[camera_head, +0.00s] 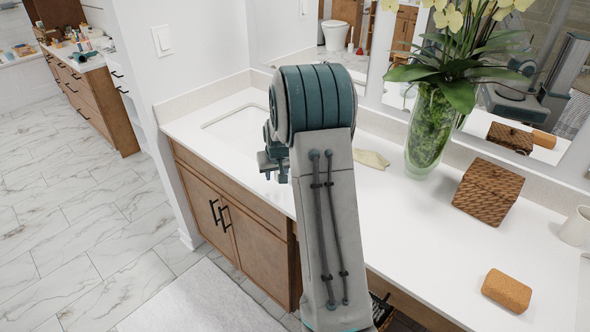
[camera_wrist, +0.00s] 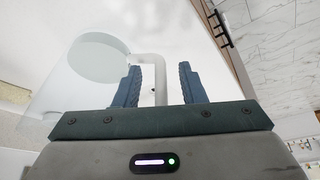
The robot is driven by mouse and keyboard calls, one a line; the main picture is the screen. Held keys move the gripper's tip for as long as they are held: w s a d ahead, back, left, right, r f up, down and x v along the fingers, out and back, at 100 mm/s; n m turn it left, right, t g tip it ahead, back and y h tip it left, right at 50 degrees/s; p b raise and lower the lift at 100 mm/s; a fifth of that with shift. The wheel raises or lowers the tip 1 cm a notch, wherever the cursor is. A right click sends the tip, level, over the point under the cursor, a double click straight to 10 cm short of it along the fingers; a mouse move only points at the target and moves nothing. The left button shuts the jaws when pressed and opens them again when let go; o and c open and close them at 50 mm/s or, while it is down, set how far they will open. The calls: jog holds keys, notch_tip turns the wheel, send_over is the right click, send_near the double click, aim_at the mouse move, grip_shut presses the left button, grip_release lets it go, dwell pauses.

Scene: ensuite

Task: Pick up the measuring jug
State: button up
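The measuring jug (camera_wrist: 68,82) is clear glass and shows at the left of the wrist view, with its round end and a pale handle (camera_wrist: 151,58). My gripper (camera_wrist: 159,68) is open, with its two blue fingers apart. In the head view my arm hides the jug, and only part of my gripper (camera_head: 270,163) shows, over the counter near the sink.
The white counter (camera_head: 405,238) holds a glass vase with an orchid (camera_head: 428,128), a woven box (camera_head: 487,190), a cork-coloured block (camera_head: 506,290) and a white cup (camera_head: 577,227). A sink (camera_head: 232,122) lies left of my arm. A yellowish item (camera_head: 371,159) lies behind it.

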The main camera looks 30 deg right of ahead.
jog(key=shift+w+f, duration=0.1)
grip_shut()
dwell(0.4)
